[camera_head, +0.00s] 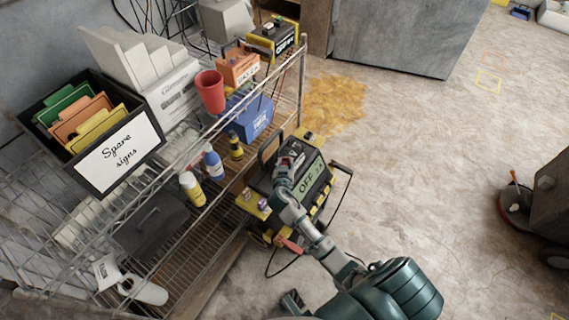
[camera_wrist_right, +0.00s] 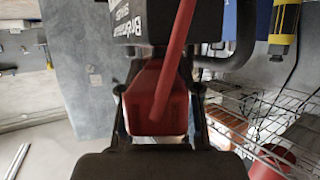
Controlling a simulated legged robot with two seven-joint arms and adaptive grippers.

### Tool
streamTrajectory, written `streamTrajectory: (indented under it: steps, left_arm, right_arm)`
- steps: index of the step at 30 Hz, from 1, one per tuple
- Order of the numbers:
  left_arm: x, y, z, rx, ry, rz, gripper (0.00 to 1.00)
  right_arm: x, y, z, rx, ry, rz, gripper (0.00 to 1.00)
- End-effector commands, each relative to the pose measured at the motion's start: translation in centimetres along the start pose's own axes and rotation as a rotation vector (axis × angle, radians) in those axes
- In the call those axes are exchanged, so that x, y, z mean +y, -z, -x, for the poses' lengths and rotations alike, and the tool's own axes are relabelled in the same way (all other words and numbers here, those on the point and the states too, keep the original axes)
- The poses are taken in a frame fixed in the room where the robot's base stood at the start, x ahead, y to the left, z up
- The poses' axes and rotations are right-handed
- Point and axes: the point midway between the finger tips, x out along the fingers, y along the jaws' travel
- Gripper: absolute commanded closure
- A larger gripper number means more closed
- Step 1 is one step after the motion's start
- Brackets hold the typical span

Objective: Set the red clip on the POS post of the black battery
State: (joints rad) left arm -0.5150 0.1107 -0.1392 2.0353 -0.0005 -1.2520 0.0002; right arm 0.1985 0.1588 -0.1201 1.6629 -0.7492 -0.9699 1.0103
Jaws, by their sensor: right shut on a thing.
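My right gripper (camera_head: 284,172) reaches up from the bottom of the head view, over the black and yellow unit with the "OFF" display (camera_head: 309,179). In the right wrist view, its fingers (camera_wrist_right: 160,105) are shut on the red clip (camera_wrist_right: 157,110), and a red cable (camera_wrist_right: 178,50) runs up from it. A black box with white lettering (camera_wrist_right: 126,20) shows behind the clip; I cannot tell whether it is the black battery. A black and yellow battery-like box (camera_head: 274,38) stands on the shelf top in the head view. No POS mark is readable. My left gripper is not in view.
A wire shelf rack (camera_head: 205,215) fills the left, with a red cup (camera_head: 210,91), a blue box (camera_head: 250,117), bottles and a "Spare signs" bin (camera_head: 120,153). An orange-red piece (camera_head: 290,245) and black cables hang beside the unit. Open floor (camera_head: 430,170) lies right.

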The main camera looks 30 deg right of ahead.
Motion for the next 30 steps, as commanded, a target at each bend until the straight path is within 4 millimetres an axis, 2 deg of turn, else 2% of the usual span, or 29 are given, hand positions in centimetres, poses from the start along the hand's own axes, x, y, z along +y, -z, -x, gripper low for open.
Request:
streamTrajectory:
  steps: [12,13,15,16,26,30]
  left_arm:
    - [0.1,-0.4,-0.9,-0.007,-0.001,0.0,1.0]
    - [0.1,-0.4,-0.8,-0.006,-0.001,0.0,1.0]
    - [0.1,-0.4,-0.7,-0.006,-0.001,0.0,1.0]
    - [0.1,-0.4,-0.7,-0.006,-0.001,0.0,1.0]
    - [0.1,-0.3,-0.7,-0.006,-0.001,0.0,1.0]
    - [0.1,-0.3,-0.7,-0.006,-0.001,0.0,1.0]
  right_arm:
    - [0.0,-0.9,-0.4,0.0,0.0,0.0,1.0]
    - [0.0,-0.8,-0.3,0.0,0.0,0.0,0.6]
    - [0.0,-0.8,-0.3,0.001,0.0,0.0,0.42]
    - [0.0,-0.8,-0.3,0.001,0.0,0.0,0.38]
    - [0.0,-0.9,-0.1,-0.001,0.0,0.0,0.38]
    - [-0.1,-1.0,1.5,-0.003,0.002,-0.002,0.38]
